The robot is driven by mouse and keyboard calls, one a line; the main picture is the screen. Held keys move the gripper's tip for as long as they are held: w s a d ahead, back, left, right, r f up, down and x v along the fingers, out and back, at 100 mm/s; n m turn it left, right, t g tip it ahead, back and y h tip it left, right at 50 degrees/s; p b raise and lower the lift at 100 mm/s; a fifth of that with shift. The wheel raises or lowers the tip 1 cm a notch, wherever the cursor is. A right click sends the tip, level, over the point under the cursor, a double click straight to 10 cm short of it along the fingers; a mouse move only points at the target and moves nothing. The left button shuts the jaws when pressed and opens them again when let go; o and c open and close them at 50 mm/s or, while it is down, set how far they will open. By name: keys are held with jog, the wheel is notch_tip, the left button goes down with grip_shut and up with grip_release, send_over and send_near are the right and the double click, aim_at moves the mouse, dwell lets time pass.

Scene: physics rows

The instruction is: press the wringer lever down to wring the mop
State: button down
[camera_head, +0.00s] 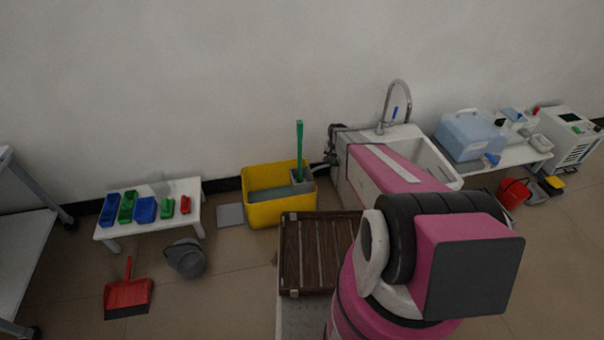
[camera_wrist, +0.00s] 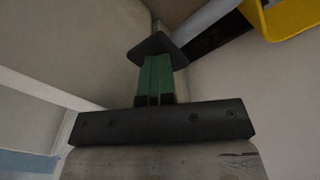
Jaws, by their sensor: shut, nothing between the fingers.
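The yellow bucket (camera_head: 275,213) stands on the floor by the back wall, with greyish water in it. A grey wringer (camera_head: 302,184) sits at its right end. The green wringer lever (camera_head: 299,145) stands upright from it. My gripper (camera_head: 332,164) is right of the lever, apart from it and near the sink; its fingers are hard to make out there. In the wrist view my gripper (camera_wrist: 156,75) has its green fingers shut together, with nothing seen between them. The bucket's yellow edge (camera_wrist: 290,18) shows at the upper right. I cannot make out a mop.
A white sink (camera_head: 432,163) stands close right of the bucket, beside my arm. A wooden slatted rack (camera_head: 310,250) is in front. A low table (camera_head: 150,215) with small bins, a grey pail (camera_head: 187,258) and a red dustpan (camera_head: 128,297) are left.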

jog(key=f, duration=0.3)
jog(key=shift+w+a+f, duration=0.1)
jog(key=shift+w+f, duration=0.15)
jog(key=shift+w, duration=0.05)
jog(key=shift+a+r, duration=0.1)
jog(key=shift+r, duration=0.2)
notch_tip(320, 180, up, 7)
jog(key=shift+s+a+f, duration=0.1)
jog(key=shift+s+a, duration=0.05)
jog(key=shift+r, duration=0.35)
jog(key=shift+s, duration=0.1)
jog(key=shift+d, duration=0.2)
